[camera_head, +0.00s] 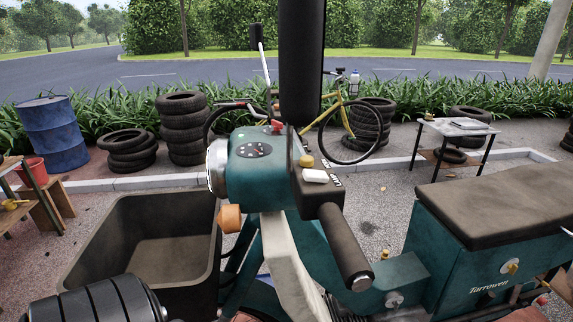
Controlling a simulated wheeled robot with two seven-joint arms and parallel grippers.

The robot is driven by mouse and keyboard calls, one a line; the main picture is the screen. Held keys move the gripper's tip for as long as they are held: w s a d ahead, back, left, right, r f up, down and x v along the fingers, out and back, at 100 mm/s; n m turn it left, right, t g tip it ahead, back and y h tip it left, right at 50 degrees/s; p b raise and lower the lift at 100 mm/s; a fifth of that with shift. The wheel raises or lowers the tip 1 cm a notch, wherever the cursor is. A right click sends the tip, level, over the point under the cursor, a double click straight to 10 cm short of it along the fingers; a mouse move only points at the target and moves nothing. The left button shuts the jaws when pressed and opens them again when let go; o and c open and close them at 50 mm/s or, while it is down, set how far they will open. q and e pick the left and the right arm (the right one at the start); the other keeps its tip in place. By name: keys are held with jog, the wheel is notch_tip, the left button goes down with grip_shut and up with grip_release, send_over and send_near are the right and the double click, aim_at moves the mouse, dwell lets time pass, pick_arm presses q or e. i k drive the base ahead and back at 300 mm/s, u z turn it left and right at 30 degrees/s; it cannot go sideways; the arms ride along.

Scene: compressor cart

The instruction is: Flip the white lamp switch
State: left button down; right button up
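The white lamp switch (315,176) is a small pale rocker on the dark switch housing (318,193) at the inner end of the black handlebar grip (345,245). I cannot tell which way the switch is set. A yellow button (306,160) sits just beyond it on the same housing. Neither of my grippers shows in the head view, and nothing touches the switch.
A dark open tub (205,262) stands at left, with a black ribbed cylinder (100,302) in front. A teal box with a dark seat (500,205) fills the right. Tyres, a bicycle (350,120) and a small table (457,128) stand farther back.

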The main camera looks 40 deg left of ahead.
aim_at(312, 175)
jog(key=u, duration=2.45)
jog(key=k, duration=1.05)
jog(key=z, duration=1.15)
